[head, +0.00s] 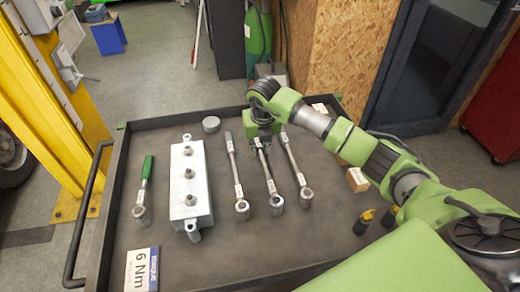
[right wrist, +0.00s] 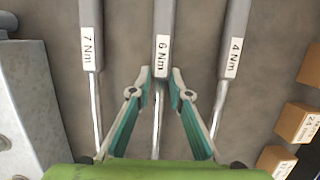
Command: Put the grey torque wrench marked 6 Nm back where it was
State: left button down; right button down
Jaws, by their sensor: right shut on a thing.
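The grey torque wrench marked 6 Nm (head: 269,182) is the middle of three similar wrenches on the dark cart top. Its label shows in the right wrist view (right wrist: 162,52). My right gripper (head: 263,140) is shut on it, with the two fingertips (right wrist: 161,76) on either side of the wrench just by the label. I cannot tell whether the wrench touches the cart or is slightly raised. The 7 Nm wrench (right wrist: 91,45) lies to its left and the 4 Nm wrench (right wrist: 233,48) to its right. My left gripper is not in view.
A metal block with studs (head: 190,185) and a green-handled tool (head: 144,190) are on the left of the cart (head: 225,245). A "6 Nm" card (head: 142,270) lies front left. Small boxes (head: 357,179) and yellow-black items (head: 364,221) are on the right. The front middle is bare.

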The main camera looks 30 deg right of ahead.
aim_at(262, 156)
jog(key=c, duration=1.9)
grip_release()
jog(key=b+v, duration=0.1)
jog(key=v, duration=1.1)
jog(key=shift+s, duration=0.1)
jog(key=shift+r, duration=0.1)
